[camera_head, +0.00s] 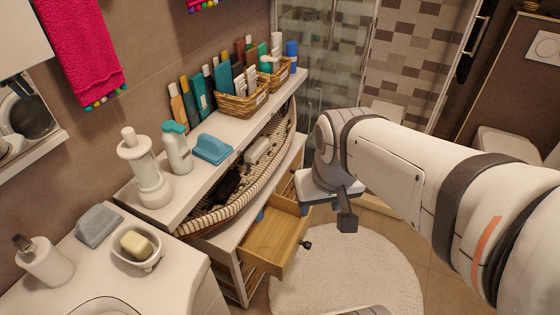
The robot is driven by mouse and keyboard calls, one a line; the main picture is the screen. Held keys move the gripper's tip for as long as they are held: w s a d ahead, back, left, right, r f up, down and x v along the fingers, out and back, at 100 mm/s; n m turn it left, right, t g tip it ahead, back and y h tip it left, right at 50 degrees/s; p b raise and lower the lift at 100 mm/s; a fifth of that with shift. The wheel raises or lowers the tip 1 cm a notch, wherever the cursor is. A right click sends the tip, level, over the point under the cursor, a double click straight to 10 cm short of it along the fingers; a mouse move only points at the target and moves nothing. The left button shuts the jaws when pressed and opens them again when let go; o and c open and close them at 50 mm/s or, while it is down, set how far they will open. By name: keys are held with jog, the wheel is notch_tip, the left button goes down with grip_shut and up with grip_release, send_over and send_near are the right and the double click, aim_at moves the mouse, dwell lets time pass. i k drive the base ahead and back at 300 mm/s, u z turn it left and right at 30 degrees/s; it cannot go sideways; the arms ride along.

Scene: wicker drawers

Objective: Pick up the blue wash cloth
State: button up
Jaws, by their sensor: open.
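A small blue patch (260,215) shows at the back of the open wooden drawer (272,242), mostly hidden under the shelf; it may be the blue wash cloth. A blue folded-looking item (212,148) lies on the white shelf top, and a grey-blue folded cloth (98,225) lies on the washbasin counter. I cannot tell for sure which is the wash cloth. My gripper (332,213) is open and empty, to the right of the drawer and above the floor. One dark finger shows clearly; the other is hard to make out.
The white shelf unit (190,196) holds bottles, a wicker basket (243,103) and a long striped basket (270,143). The drawer sticks out, with a dark knob (307,244). A soap dish (136,256) stands on the counter. A round rug (345,275) covers clear floor.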

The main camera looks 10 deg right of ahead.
aim_at(208, 148)
jog(key=u, duration=2.35)
jog(key=k, duration=0.8)
jog(key=z, duration=1.35)
jog(key=i, duration=1)
jog(key=u, duration=0.05)
